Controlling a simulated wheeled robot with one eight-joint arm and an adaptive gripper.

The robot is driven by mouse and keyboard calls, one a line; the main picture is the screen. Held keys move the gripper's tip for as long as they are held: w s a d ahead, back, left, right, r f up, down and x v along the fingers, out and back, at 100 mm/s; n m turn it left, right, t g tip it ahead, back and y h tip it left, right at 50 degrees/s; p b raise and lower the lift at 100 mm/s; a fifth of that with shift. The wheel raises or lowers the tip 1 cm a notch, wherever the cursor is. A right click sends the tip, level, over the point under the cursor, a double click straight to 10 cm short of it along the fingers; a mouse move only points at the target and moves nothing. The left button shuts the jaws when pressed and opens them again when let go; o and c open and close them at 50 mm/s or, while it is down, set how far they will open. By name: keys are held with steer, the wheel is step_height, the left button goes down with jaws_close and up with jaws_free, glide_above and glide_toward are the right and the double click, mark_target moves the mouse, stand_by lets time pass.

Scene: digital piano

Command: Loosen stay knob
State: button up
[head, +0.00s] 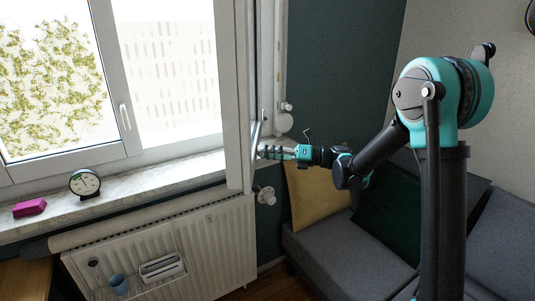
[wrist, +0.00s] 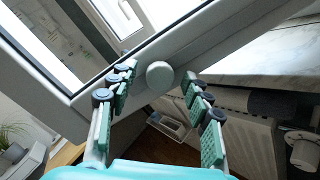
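A round pale knob (wrist: 160,75) sits on the white bar of the window frame in the wrist view. I take it for the stay knob. My gripper (wrist: 158,79) is open, with one teal-padded finger on each side of the knob. A gap shows between each finger and the knob, and I cannot tell how far beyond the fingertips it lies. In the head view my gripper (head: 266,152) is beside the edge of the open white window sash (head: 237,90); the knob cannot be made out there.
The marble sill (head: 140,188) carries a round clock (head: 85,183) and a magenta box (head: 29,208). Below is a white radiator (head: 215,240) with a valve (head: 266,195), a hanging rack (head: 162,268) and a blue cup (head: 118,284). A grey sofa (head: 345,255) stands at right.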

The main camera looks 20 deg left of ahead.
jaws_close()
steer(key=shift+n, duration=0.3)
steer(key=shift+w+f+n+g+h, duration=0.15)
steer(key=shift+n+g, duration=0.5)
steer(key=shift+n, duration=5.25)
steer(key=shift+r+n+g+h, duration=0.1)
steer(key=shift+n+g, duration=0.6)
steer(key=shift+n, duration=5.2)
steer(key=shift+w+f+n+g+h, duration=0.15)
steer(key=shift+n+g, duration=0.5)
steer(key=shift+n, duration=5.25)
steer(key=shift+s, duration=0.1)
